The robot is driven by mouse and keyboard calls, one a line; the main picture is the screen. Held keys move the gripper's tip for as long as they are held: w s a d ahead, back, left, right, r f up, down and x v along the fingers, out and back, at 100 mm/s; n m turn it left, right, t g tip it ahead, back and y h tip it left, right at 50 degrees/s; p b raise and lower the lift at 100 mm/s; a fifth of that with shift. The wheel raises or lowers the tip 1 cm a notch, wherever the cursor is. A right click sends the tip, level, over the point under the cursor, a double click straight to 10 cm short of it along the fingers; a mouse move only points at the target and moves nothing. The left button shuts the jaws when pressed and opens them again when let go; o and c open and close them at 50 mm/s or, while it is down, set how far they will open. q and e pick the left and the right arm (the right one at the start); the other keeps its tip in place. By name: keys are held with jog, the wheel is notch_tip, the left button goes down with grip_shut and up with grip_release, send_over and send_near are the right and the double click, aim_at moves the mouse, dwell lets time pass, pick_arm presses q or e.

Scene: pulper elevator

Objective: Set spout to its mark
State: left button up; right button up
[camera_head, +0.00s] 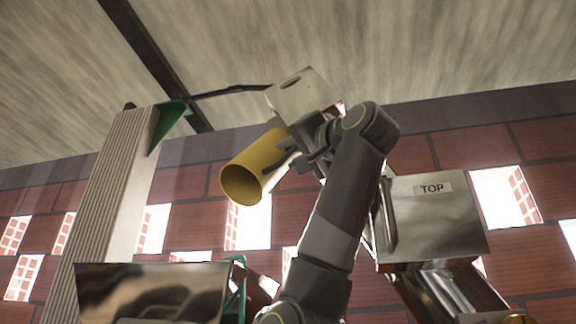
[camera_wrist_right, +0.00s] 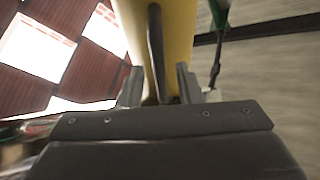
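The yellow spout (camera_head: 258,164) is a tube hanging at a tilt below a pale metal head box (camera_head: 299,94), its open mouth toward the lower left. My right gripper (camera_head: 282,148) is up at the spout's right side. In the right wrist view, the yellow spout (camera_wrist_right: 176,30) runs behind a dark bar (camera_wrist_right: 155,45). The bar lies between the two fingers of my right gripper (camera_wrist_right: 159,88), with gaps showing on both sides, so the fingers look open around it. I cannot make out the mark. My left gripper is out of view.
A metal box labelled TOP (camera_head: 435,220) stands right of my right arm. A ribbed pale post (camera_head: 105,205) with a green bracket (camera_head: 170,120) rises at the left. A shiny metal bin (camera_head: 150,290) is at the lower left. A brick wall (camera_head: 450,140) is behind.

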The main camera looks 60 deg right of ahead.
jog(key=b+v, duration=0.5)
jog(key=v, duration=1)
jog(key=shift+s+a, duration=0.2)
jog(key=shift+s, duration=0.05)
jog(key=shift+f, duration=0.1)
